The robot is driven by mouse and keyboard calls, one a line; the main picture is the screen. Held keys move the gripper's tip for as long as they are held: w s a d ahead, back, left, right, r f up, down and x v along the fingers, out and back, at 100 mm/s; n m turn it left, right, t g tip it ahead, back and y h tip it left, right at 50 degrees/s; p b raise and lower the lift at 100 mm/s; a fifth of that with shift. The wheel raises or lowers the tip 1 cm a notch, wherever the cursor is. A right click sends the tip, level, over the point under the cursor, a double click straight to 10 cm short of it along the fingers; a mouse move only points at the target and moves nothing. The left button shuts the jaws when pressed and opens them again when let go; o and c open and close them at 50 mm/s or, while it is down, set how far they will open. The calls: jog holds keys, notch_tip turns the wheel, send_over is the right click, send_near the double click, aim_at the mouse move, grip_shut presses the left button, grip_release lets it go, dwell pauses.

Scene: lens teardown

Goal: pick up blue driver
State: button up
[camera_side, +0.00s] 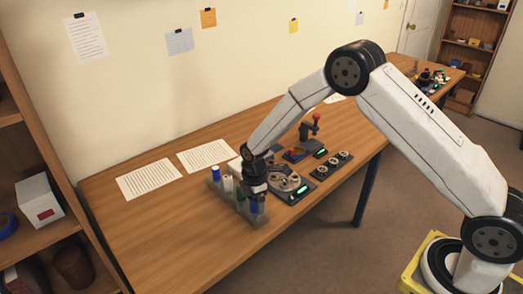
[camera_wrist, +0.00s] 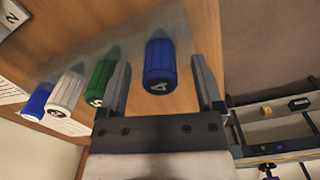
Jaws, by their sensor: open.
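A blue driver (camera_wrist: 160,70) marked 4 stands upright in a translucent grey rack (camera_side: 225,199); in the side view it shows at the rack's near end (camera_side: 259,207). My gripper (camera_wrist: 160,62) is open, with one finger on each side of this driver; I cannot tell whether either finger touches it. A second blue driver (camera_wrist: 38,100) stands at the far end of the rack, also seen in the side view (camera_side: 216,173). Between them stand a white driver (camera_wrist: 65,90) and a green driver (camera_wrist: 100,80). The wooden table (camera_side: 165,230) is under the rack.
A grey device with a round plate (camera_side: 288,182) stands just right of the rack. Beyond it are a tray with round parts (camera_side: 331,163) and a red-topped stand (camera_side: 312,130). Printed sheets (camera_side: 148,179) lie behind the rack. The table's left front is clear.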

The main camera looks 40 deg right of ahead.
grip_shut()
jog(key=shift+r, duration=0.1)
jog(key=shift+r, duration=0.8)
jog(key=s+d+r, duration=0.1)
jog(key=s+r, duration=1)
jog(key=s, duration=0.3)
jog(key=shift+w+r, duration=0.1)
dwell(0.4)
